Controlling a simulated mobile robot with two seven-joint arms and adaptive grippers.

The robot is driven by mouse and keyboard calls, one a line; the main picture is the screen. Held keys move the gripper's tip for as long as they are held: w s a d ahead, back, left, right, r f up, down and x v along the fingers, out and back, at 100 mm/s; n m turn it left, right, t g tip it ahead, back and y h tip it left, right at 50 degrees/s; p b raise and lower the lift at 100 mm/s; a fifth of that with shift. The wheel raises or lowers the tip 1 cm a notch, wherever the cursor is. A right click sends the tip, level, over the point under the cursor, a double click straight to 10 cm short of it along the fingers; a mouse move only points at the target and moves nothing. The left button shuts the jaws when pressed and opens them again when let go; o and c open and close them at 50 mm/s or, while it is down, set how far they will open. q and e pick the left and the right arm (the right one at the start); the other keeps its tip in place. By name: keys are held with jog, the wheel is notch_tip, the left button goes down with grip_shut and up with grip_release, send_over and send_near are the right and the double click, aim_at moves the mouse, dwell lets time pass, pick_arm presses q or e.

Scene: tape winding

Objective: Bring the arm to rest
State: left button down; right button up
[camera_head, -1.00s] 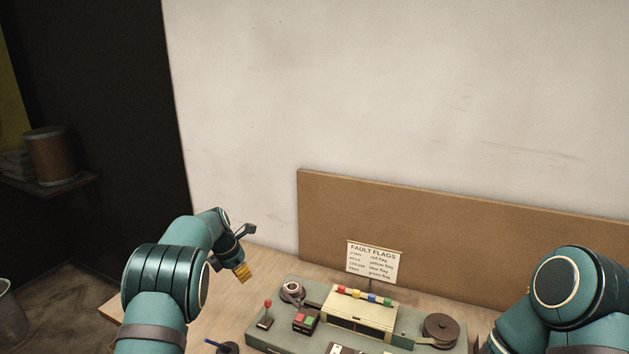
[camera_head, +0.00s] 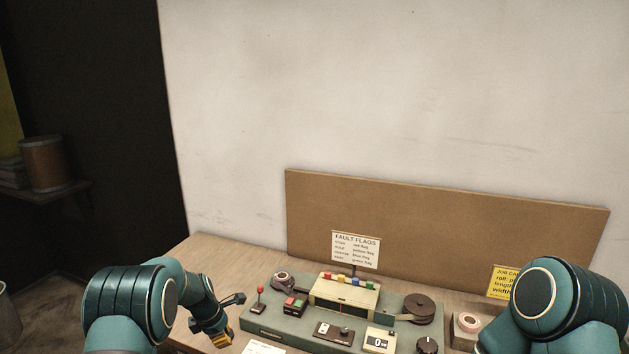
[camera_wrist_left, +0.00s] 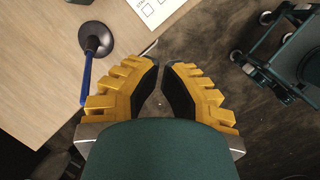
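My left arm comes in from the left in the head view, bent at the elbow. Its yellow-fingered gripper (camera_head: 222,340) hangs low at the bench's front left, beside the tape machine and apart from it. In the left wrist view, the two ribbed yellow fingers (camera_wrist_left: 161,68) with black pads have a narrow gap between them, with nothing held. They are over the bench's front edge, with dark floor below. My right arm shows only its upper links at the right; its gripper is out of view.
The grey-green tape machine (camera_head: 300,331) stands on the wooden bench (camera_head: 205,255), with a red-knobbed lever (camera_head: 259,297) and a dark reel (camera_head: 419,308). A brown board (camera_head: 430,225) stands behind.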

pick_arm(q)
jog(key=s+d+f+m+b, duration=0.2)
jog(key=s+d+f+m, duration=0.25)
jog(key=s+f, duration=0.4)
jog(key=s+d+f+m+b, duration=0.3)
jog(key=s+f+m, duration=0.35)
jog(key=s, duration=0.35)
jog(key=s+d+m+h+b, duration=0.1)
jog(key=s+d+m, duration=0.2)
jog(key=s, duration=0.4)
jog(key=s+d+f+m+h+b, duration=0.1)
jog(key=s+d+m, duration=0.3)
jog(key=s+m, duration=0.2)
jog(key=shift+s+b, duration=0.35)
jog(key=shift+s, duration=0.3)
jog(key=c, duration=1.7)
grip_release()
grip_shut()
